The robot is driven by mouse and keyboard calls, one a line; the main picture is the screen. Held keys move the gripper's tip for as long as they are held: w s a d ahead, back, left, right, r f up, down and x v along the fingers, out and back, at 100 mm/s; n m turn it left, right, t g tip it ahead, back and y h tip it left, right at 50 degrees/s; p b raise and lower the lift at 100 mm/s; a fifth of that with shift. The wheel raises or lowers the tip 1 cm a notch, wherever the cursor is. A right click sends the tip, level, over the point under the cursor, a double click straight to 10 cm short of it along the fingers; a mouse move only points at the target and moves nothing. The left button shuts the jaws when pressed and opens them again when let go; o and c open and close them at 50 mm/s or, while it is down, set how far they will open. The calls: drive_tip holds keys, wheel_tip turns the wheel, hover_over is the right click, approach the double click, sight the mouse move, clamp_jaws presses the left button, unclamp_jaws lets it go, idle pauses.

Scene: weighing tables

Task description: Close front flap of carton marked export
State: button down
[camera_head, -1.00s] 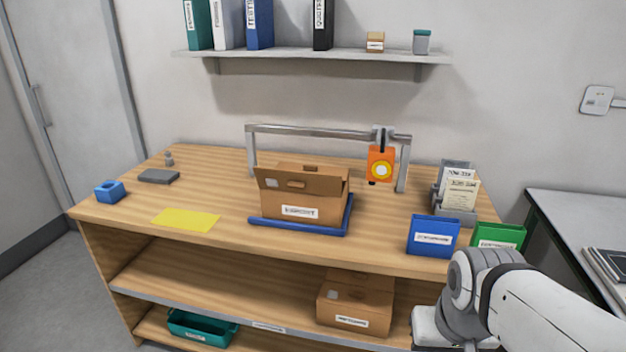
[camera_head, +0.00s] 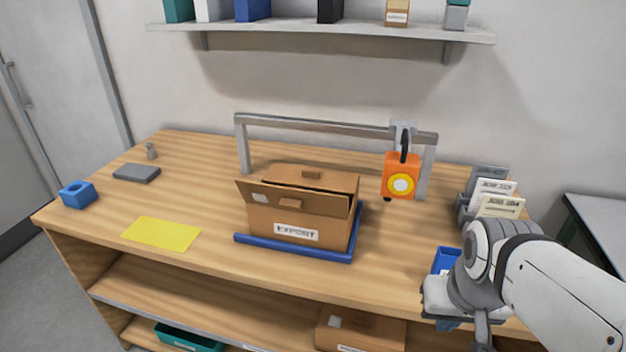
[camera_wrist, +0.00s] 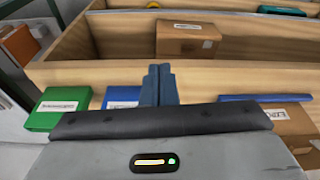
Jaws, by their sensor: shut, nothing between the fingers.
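The brown carton (camera_head: 300,230) labelled EXPORT stands on a blue tray (camera_head: 262,243) on the wooden table. Its front flap (camera_head: 300,200) stands open, tilted up and outward along the top front edge. The rest of its top looks covered, with a dark gap behind the flap. In the wrist view part of the carton (camera_wrist: 296,122) shows at the lower right. My gripper (camera_wrist: 158,84) is shut and empty, its blue fingers together. It is to the right of the carton, near the table's front edge, apart from it.
An orange device (camera_head: 401,178) hangs from a grey metal frame (camera_head: 330,124) behind and right of the carton. A yellow sheet (camera_head: 161,233) lies left. Another carton (camera_head: 360,328) sits on the shelf below.

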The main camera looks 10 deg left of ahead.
drive_tip(key=shift+f, duration=0.1)
drive_tip(key=n+t+h+b, duration=0.2)
drive_tip(key=n+t+b, duration=1.1)
drive_tip(key=n+t, duration=0.55)
approach(289, 207)
drive_tip(key=shift+m+t, duration=0.65)
drive_tip(key=shift+m, duration=0.1)
drive_tip(key=p+x, duration=0.1)
drive_tip(key=x, duration=0.2)
drive_tip(key=f+p+x, duration=0.1)
drive_tip(key=x, duration=0.2)
drive_tip(key=shift+w, duration=0.55)
